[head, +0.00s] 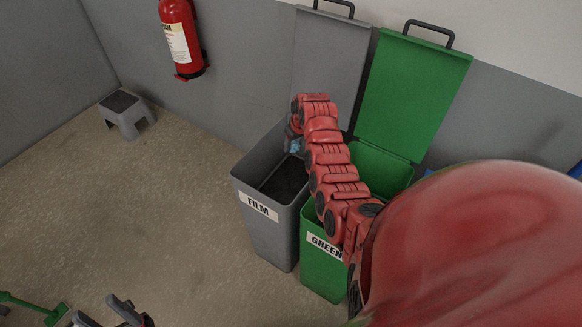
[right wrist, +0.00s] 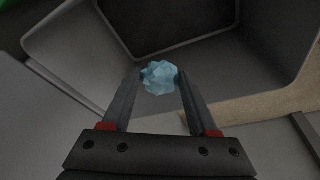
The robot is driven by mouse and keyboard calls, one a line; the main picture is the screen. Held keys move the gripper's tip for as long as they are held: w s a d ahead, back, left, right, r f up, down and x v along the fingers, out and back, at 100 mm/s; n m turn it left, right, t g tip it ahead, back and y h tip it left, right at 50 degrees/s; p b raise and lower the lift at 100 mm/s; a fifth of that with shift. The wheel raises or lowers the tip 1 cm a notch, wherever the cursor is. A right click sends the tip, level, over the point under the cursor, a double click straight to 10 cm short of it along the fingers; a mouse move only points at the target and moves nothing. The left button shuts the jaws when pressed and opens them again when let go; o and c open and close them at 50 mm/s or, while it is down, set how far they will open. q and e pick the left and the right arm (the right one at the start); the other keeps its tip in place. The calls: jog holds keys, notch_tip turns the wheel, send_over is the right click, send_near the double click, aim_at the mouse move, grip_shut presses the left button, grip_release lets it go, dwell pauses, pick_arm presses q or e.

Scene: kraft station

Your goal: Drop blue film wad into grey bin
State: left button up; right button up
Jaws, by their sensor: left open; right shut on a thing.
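The blue film wad (right wrist: 160,77) is a small crumpled light-blue ball between the fingertips of my right gripper (right wrist: 158,80), which is shut on it. In the head view a bit of the wad (head: 296,146) shows at the end of my red right arm, above the grey bin's far right part. The grey bin (head: 268,232) is labelled FILM and its lid (head: 328,60) stands open against the wall. In the right wrist view the grey bin's opening (right wrist: 190,28) lies behind the wad. My left gripper (head: 112,318) is open and empty at the bottom left, partly cut off.
A green bin (head: 322,272) with its lid open (head: 415,90) stands right beside the grey bin, partly hidden by my right arm. A grey step stool (head: 127,114) and a red fire extinguisher (head: 182,38) are at the back left. The floor on the left is mostly clear.

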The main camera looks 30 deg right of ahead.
jog(key=shift+f, duration=0.35)
jog(key=o, duration=1.4)
jog(key=shift+r, duration=0.1)
jog(key=p+v, duration=0.7)
jog(key=v, duration=1)
jog(key=shift+r+p, duration=0.2)
jog(key=shift+p, duration=0.15)
jog(key=shift+f, duration=0.1)
